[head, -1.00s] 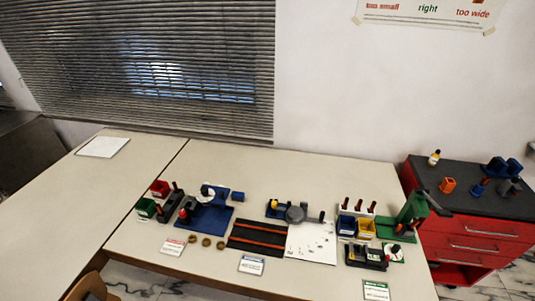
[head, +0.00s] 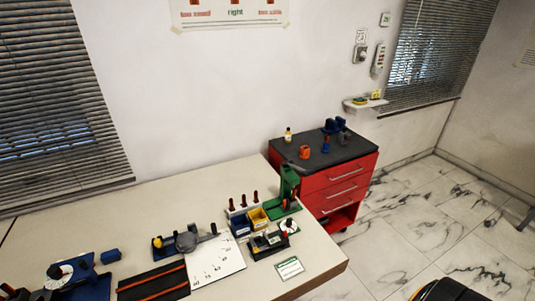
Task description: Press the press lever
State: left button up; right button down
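The green press (head: 289,184) stands near the right end of the table, by the red drawer cabinet. Its upright green column shows, but its lever is too small and dark against the cabinet to make out clearly. A round white dial (head: 289,226) lies just in front of the press. Neither of my grippers is in view.
The table (head: 170,200) also holds blue (head: 241,226) and yellow (head: 258,217) bins, a white marked plate (head: 215,262) and a dark rail mat (head: 152,284). The red cabinet (head: 340,185) stands behind the table's right end. Marble floor lies open to the right.

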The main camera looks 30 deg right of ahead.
aim_at(305, 173)
jog(key=z, duration=1.25)
